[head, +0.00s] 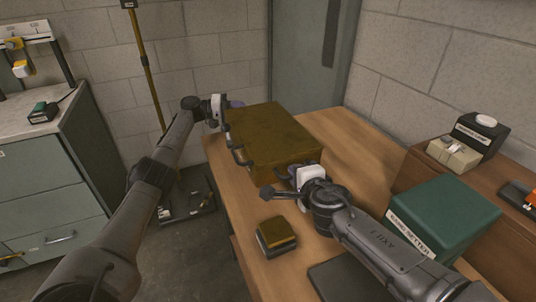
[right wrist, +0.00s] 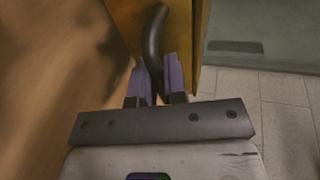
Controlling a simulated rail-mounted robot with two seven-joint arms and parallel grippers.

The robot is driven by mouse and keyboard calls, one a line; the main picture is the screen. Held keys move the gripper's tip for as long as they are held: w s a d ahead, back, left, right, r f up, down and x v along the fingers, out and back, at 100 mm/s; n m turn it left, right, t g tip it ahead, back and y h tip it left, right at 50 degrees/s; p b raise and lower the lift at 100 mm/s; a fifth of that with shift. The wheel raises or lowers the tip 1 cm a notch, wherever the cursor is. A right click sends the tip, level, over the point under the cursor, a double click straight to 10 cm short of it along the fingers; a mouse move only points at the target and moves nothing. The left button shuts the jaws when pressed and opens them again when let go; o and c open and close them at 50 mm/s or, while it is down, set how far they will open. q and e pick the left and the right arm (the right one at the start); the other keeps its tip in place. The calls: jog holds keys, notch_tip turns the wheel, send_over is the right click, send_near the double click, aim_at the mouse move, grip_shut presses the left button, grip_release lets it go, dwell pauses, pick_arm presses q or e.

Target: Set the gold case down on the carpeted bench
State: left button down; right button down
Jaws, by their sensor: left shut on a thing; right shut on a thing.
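The gold case (head: 272,135) is a large box with a flat, brownish-gold top. It is at the far end of the wooden-topped bench (head: 340,135); I cannot tell whether it touches the top. No carpet shows clearly on this bench. My left gripper (head: 226,125) is at the case's left side, shut on its dark handle (head: 239,156); the grip is small in view. My right gripper (head: 284,177) is at the near side. In the right wrist view its purple fingers (right wrist: 160,85) are shut on a curved black handle (right wrist: 152,40) beside a gold panel.
A small gold-topped box (head: 276,236) and a dark flat mat (head: 335,282) lie nearer on the bench. A green box (head: 443,215) and a labelled device (head: 480,135) stand at right. A grey cabinet (head: 45,185) is at left. Bare wood lies right of the case.

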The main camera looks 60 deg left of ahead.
pick_arm(q)
jog(key=shift+r, duration=0.2)
pick_arm(e)
jog(key=shift+w+r, duration=0.15)
jog(key=shift+r, duration=0.05)
